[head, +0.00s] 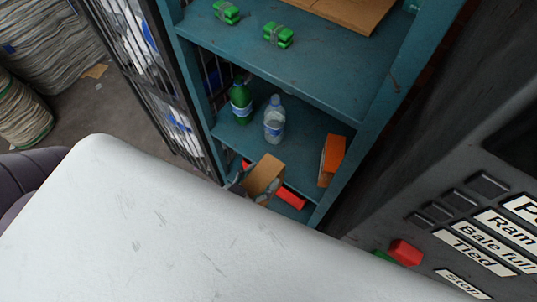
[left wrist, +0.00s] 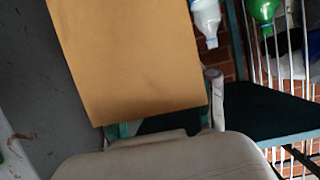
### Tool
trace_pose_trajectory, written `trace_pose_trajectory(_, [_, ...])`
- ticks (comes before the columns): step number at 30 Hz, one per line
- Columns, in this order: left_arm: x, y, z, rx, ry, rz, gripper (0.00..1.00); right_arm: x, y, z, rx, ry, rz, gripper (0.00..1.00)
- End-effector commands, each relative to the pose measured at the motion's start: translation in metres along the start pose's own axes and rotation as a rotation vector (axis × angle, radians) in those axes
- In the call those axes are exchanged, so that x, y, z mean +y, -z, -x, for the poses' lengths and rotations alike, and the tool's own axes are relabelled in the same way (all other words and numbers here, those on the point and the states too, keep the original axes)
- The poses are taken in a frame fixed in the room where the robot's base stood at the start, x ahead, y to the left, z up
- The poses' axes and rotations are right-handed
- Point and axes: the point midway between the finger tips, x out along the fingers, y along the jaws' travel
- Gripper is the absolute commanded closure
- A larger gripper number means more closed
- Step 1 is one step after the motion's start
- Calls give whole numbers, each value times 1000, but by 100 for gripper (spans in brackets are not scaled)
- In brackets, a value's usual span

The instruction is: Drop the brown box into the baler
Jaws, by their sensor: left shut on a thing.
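The brown box (head: 264,175) is in front of the lower part of the blue shelf unit, beyond a large white surface. My left gripper (head: 254,189) is shut on it, with the fingers at its lower end, partly hidden by the white surface. In the left wrist view the brown box (left wrist: 128,60) fills much of the upper left, between the fingers. The dark grey machine with a button panel (head: 440,215) at the right, labelled "Ram" and "Bale full", appears to be the baler; its opening cannot be made out. My right gripper is not in view.
The blue shelf unit (head: 290,62) holds green bundles (head: 278,35), a green bottle (head: 240,104), a clear bottle (head: 274,120) and an orange box (head: 331,158). A red object (head: 290,199) shows low behind the brown box. A wire cage (head: 165,90) stands left.

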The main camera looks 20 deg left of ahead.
Motion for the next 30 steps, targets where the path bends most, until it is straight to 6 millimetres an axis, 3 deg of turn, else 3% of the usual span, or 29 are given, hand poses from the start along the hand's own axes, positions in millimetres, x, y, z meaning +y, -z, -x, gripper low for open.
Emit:
trace_pose_trajectory(18, [1, -28, 69, -2, 0, 0, 69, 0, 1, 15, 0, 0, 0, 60])
trace_pose_trajectory(30, [1, -32, 77, 1, 0, 0, 69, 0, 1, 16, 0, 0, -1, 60])
